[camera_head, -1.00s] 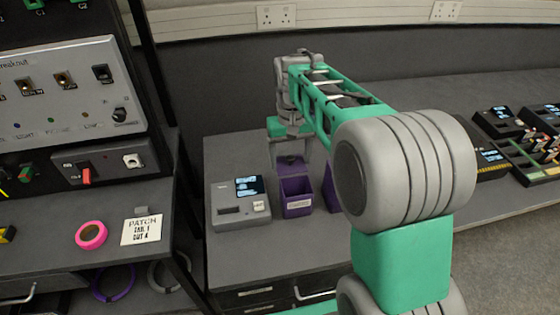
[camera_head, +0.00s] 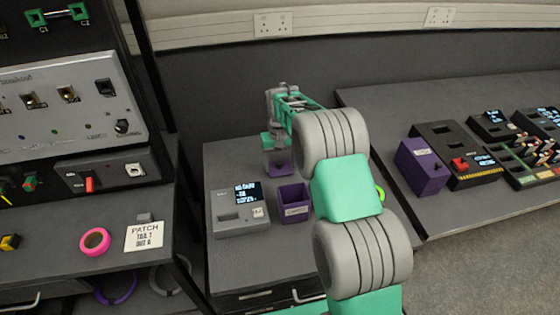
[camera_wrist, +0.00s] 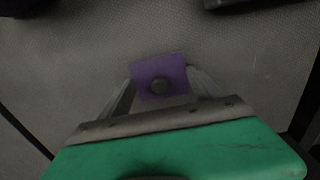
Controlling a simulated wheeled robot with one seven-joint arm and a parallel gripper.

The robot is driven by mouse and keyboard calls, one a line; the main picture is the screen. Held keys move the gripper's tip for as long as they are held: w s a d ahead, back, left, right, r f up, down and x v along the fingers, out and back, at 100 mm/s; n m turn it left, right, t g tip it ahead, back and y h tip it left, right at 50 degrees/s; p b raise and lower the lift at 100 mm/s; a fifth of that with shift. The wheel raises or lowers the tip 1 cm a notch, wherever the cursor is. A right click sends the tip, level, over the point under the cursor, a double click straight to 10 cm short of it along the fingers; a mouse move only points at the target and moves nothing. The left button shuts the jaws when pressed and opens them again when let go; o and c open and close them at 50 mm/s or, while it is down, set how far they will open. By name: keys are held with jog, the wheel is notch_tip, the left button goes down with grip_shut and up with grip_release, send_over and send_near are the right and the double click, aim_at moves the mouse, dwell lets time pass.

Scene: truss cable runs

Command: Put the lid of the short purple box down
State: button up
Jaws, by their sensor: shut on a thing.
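The short purple box (camera_head: 294,210) stands on the grey bench with its top open and a label on its front. My gripper (camera_head: 277,157) is behind it and a little left, shut on the knob of the purple lid (camera_head: 279,170). The lid is low over bare grey bench, apart from the box. I cannot tell whether it touches the bench.
A grey device with a screen (camera_head: 240,211) stands left of the box. A taller purple box (camera_head: 421,168) stands farther right. Bench behind the box is clear.

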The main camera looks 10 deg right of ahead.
jog(key=shift+f, duration=0.1)
jog(key=shift+f, duration=0.15)
jog(key=o, duration=1.3)
